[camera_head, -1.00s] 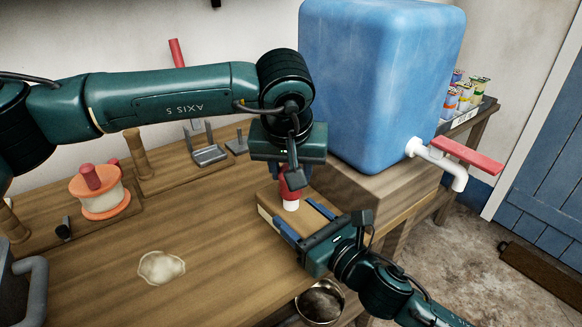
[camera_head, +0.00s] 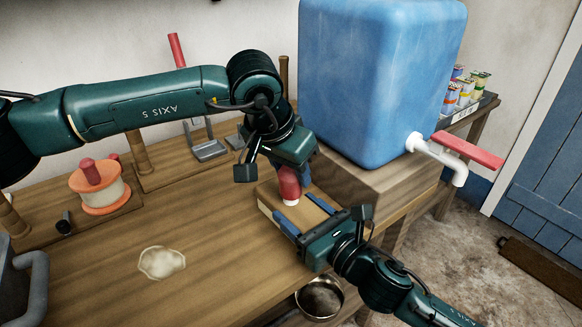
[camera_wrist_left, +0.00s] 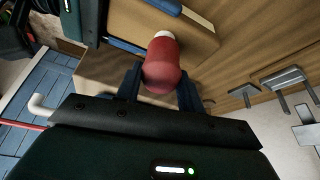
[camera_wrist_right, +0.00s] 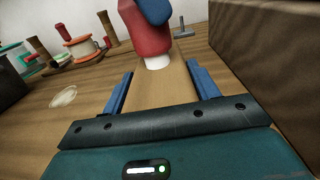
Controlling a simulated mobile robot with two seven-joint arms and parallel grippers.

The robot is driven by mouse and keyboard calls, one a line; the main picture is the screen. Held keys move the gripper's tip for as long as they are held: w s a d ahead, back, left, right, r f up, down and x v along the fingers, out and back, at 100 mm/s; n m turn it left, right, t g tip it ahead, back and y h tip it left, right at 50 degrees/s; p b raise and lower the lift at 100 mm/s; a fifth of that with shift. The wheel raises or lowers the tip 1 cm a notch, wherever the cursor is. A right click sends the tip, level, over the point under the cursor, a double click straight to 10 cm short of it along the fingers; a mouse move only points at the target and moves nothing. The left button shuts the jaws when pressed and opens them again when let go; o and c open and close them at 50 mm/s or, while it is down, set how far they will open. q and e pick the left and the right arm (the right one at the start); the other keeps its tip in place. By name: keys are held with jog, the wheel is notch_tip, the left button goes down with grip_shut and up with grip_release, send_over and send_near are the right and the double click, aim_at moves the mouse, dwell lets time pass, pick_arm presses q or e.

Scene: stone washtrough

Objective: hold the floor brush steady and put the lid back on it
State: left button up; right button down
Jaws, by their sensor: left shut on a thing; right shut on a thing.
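The floor brush (camera_head: 270,204) is a pale wooden block lying at the table's right end. My right gripper (camera_head: 304,212) is shut on it, a blue finger along each side; the right wrist view shows the block (camera_wrist_right: 165,90) between the fingers. The lid (camera_head: 289,186) is red and rounded, with a white part at its lower end, at the block's top. My left gripper (camera_head: 292,174) is shut on the lid, which also shows between its fingers in the left wrist view (camera_wrist_left: 163,66). I cannot tell whether the white part belongs to lid or brush, or whether the lid is seated.
A big blue water tank (camera_head: 375,80) with a white tap (camera_head: 440,165) stands close behind on a wooden block. An orange spool (camera_head: 100,190) and a dark metal holder (camera_head: 208,150) stand left. A metal pan (camera_head: 320,298) is below the table edge. The front table is mostly clear.

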pick_arm(q)
jog(key=m+h, duration=0.1)
jog(key=m, duration=0.2)
jog(key=shift+g, duration=0.4)
jog(key=o, duration=1)
jog(key=shift+c, duration=0.2)
jog(key=shift+r, duration=2.25)
jog(key=shift+c, duration=0.4)
